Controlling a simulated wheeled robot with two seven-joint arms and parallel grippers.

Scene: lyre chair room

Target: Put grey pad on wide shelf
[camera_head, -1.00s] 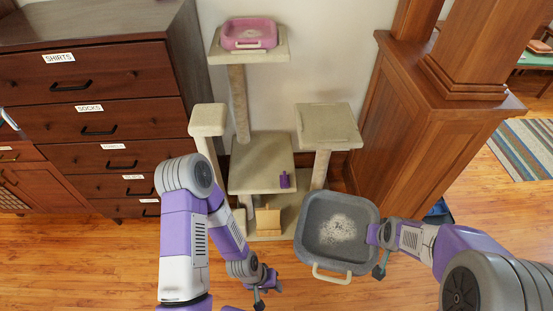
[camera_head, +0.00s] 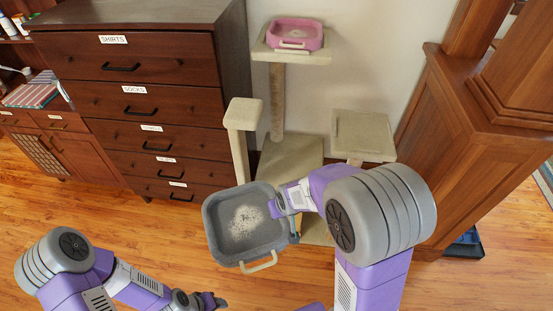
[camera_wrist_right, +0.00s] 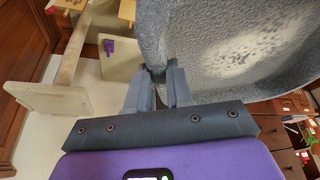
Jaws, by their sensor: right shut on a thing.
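The grey pad (camera_head: 226,245), a shallow tray-like piece with a raised rim, a pale speckled middle and a cream handle, is in the air in front of the cat tree's left side. My right gripper (camera_wrist_right: 158,82) is shut on its rim; the pad fills the upper right of the right wrist view (camera_wrist_right: 215,45). The wide shelf (camera_head: 290,155), a beige platform low on the cat tree, lies behind and to the right of the pad. My right arm hides its front part. My left gripper (camera_head: 208,300) is low at the bottom edge, apart from the pad, its jaws unclear.
A pink tray (camera_head: 294,34) sits on the top perch. Smaller beige perches stand at left (camera_head: 243,114) and right (camera_head: 362,135) of the wide shelf. A dark dresser (camera_head: 150,100) is at left, a wooden pillar base (camera_head: 475,150) at right. A purple item (camera_wrist_right: 109,46) shows on the tree.

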